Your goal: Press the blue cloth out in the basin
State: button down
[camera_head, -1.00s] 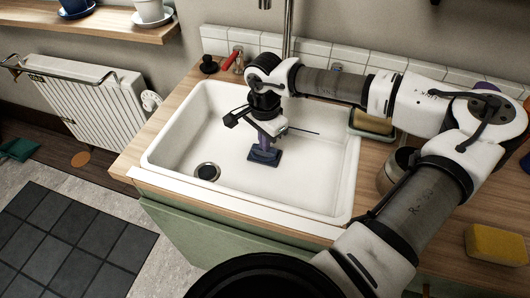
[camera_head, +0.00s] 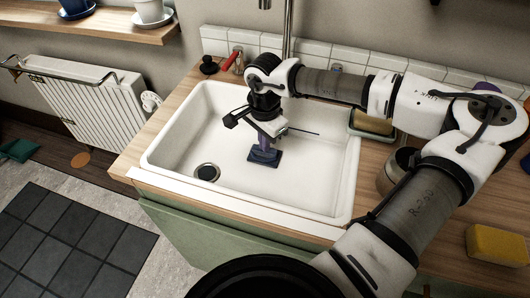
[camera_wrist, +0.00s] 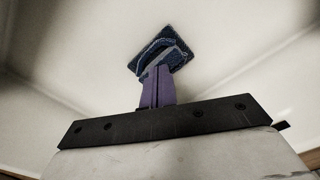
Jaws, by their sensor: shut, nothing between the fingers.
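The blue cloth (camera_head: 266,158) is a small dark blue folded piece lying on the floor of the white basin (camera_head: 172,146), right of the drain. It also shows in the wrist view (camera_wrist: 176,42), with a raised fold on top. My gripper (camera_head: 262,150) points down into the basin with its purple fingers at the cloth. In the wrist view the purple fingers (camera_wrist: 156,84) are together, with their tips at the near edge of the cloth. Nothing shows between them. Whether the tips press on the cloth or just hover at it I cannot tell.
The drain (camera_head: 206,172) is open in the basin's left part. A tap pipe (camera_head: 288,30) rises behind the basin. A sponge in a holder (camera_head: 371,123) and a metal pot (camera_head: 396,168) stand to the right. A yellow sponge (camera_head: 492,245) lies on the wooden counter.

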jog(key=shift+s+f, duration=0.15)
jog(key=shift+f, duration=0.05)
jog(key=shift+r+p, duration=1.7)
jog(key=shift+r, duration=1.25)
